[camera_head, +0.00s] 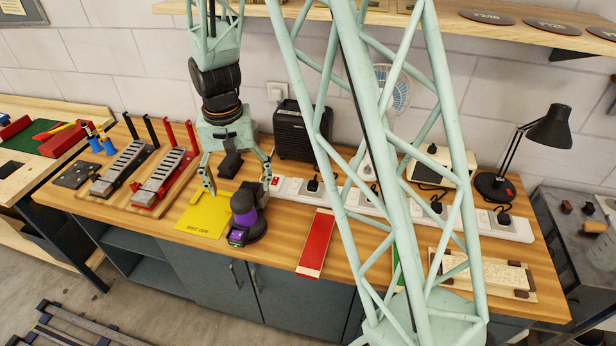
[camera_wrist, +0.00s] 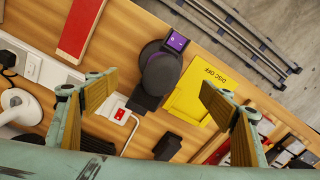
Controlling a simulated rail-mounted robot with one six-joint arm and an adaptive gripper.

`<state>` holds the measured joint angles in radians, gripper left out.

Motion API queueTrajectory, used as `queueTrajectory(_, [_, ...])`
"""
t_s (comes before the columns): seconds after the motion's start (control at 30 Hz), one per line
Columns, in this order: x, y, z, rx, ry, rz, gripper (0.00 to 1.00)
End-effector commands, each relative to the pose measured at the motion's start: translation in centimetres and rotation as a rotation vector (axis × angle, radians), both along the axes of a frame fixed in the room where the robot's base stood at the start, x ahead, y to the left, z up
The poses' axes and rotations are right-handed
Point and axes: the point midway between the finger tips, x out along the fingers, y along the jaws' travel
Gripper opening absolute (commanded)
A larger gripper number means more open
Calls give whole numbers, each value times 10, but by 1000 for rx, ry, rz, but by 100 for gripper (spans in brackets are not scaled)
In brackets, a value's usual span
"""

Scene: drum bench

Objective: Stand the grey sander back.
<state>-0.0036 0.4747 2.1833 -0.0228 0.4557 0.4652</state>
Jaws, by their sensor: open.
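The sander (camera_head: 245,212) is dark grey and black with a purple band and a small lit purple screen at its front. It stands upright on the bench at the right edge of the yellow "DISC OFF" mat (camera_head: 198,216). In the wrist view the sander (camera_wrist: 160,74) shows from above, its screen towards the bench's front edge; the yellow mat (camera_wrist: 196,101) lies to its right. My gripper (camera_head: 237,182) is open and empty, pointing down behind and above the sander. In the wrist view its spread fingers (camera_wrist: 157,88) frame the sander, apart from it.
A black block (camera_head: 230,164) lies behind the mat. A white power strip (camera_head: 290,187) runs along the back before a black heater-like box (camera_head: 300,130). A red strip (camera_head: 316,243) lies to the right. Two racks with upright posts (camera_head: 160,180) stand left.

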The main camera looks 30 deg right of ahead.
Motion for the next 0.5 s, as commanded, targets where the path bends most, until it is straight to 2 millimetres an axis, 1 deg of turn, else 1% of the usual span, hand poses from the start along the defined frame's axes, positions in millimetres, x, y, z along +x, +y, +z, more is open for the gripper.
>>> queueTrajectory(0.27, [-18,0,48,-1,-31,36,75])
queueTrajectory(0.5, [-39,-1,90,-3,-56,71,75])
